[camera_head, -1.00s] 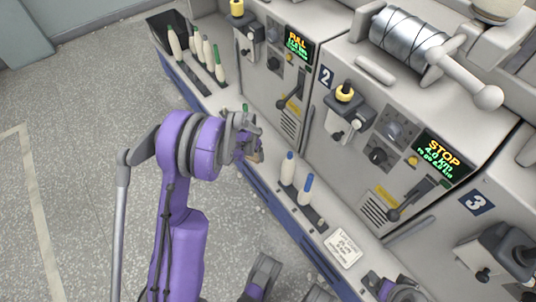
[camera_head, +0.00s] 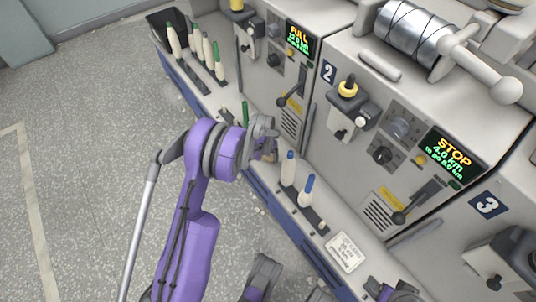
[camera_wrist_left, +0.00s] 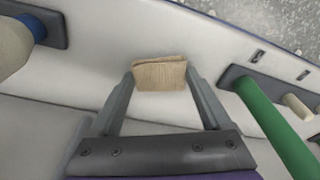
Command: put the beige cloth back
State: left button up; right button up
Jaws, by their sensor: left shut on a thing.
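The beige cloth (camera_wrist_left: 160,74) is a small folded piece between the fingertips of my left gripper (camera_wrist_left: 160,84) in the left wrist view. The gripper is shut on it, over the pale ledge (camera_wrist_left: 85,55). I cannot tell whether the cloth touches the ledge. In the head view my left gripper (camera_head: 266,146) is at the machine's front ledge, just left of the two blue-topped bobbins (camera_head: 288,170). Only a bit of the cloth (camera_head: 270,157) shows there. Grey and purple parts of mine show at the bottom edge; my right gripper's fingers cannot be made out.
A green-topped peg (camera_wrist_left: 268,115) stands close on one side of my left gripper. Several bobbins (camera_head: 207,50) stand farther left beside a dark bin (camera_head: 172,30). Machine panels with levers (camera_head: 405,210) rise behind.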

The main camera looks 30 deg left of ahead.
aim_at(265, 160)
pick_arm(q)
jog(key=shift+r, duration=0.1)
jog(key=shift+f, duration=0.2)
jog(key=o, duration=1)
jog(key=shift+r, duration=0.15)
jog(key=shift+r, duration=0.35)
notch_tip(265, 160, up, 11)
jog(key=s+p, duration=0.2)
jog(key=p, duration=0.1)
jog(key=shift+r, duration=0.15)
